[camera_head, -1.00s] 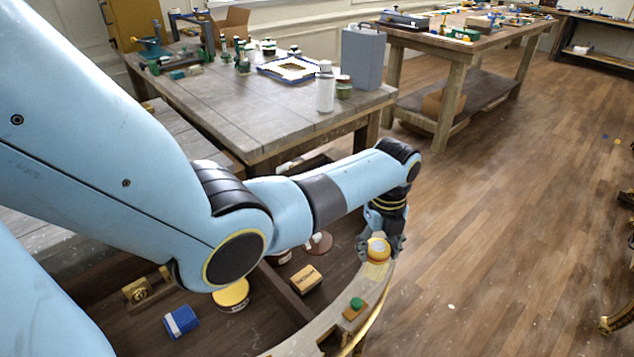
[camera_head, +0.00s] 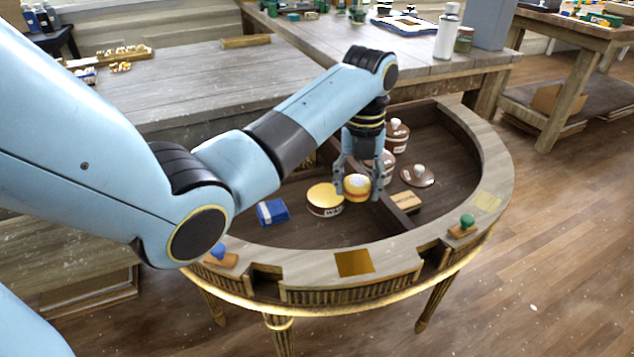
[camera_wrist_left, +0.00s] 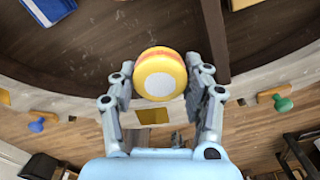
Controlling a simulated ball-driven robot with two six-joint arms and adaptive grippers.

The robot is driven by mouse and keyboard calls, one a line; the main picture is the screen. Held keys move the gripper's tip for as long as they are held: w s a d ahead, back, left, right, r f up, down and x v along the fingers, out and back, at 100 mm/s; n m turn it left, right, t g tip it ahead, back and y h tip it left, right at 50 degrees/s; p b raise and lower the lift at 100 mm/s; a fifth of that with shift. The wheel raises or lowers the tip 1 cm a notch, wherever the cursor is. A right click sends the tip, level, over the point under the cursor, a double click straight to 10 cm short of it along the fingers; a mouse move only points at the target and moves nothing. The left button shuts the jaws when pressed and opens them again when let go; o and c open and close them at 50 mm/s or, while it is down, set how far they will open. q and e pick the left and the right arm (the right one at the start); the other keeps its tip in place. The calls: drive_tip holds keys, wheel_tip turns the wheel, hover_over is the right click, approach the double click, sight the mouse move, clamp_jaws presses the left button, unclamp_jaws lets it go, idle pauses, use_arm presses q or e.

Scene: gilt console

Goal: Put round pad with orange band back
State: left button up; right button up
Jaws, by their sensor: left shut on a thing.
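The round pad (camera_head: 356,188) is yellow with an orange band around its side. My left gripper (camera_head: 359,190) is shut on it and points down, over the dark tray of the half-round console (camera_head: 300,262), near the divider. In the left wrist view the pad (camera_wrist_left: 160,74) sits between the two fingertips (camera_wrist_left: 161,80), with a pale round spot on its face. My right gripper is not in view.
The tray holds a yellow-topped tin (camera_head: 324,199), a blue box (camera_head: 272,212), a wooden block (camera_head: 407,202), a brown knobbed lid (camera_head: 418,176) and brown tins (camera_head: 396,135). Blue-handled (camera_head: 220,256) and green-handled (camera_head: 464,227) stamps stand on the rim. The right tray floor is mostly clear.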

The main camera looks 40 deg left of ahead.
use_arm(q)
drive_tip(key=shift+a+f+b, duration=0.15)
drive_tip(key=shift+f+b, duration=0.15)
drive_tip(key=shift+f, duration=0.45)
drive_tip(key=shift+w+f, duration=0.1)
drive_tip(key=shift+f, duration=0.25)
drive_tip(key=b, duration=0.1)
hover_over(351, 234)
wheel_tip(351, 234, down, 6)
drive_tip(key=shift+r, duration=0.25)
drive_tip(key=shift+f+b, duration=0.45)
drive_tip(key=shift+f, duration=1.65)
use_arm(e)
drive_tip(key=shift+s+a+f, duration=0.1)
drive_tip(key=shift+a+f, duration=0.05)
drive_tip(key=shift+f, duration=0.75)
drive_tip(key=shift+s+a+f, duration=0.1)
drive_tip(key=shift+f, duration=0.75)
use_arm(q)
drive_tip(key=o, duration=1.1)
drive_tip(key=shift+f, duration=0.1)
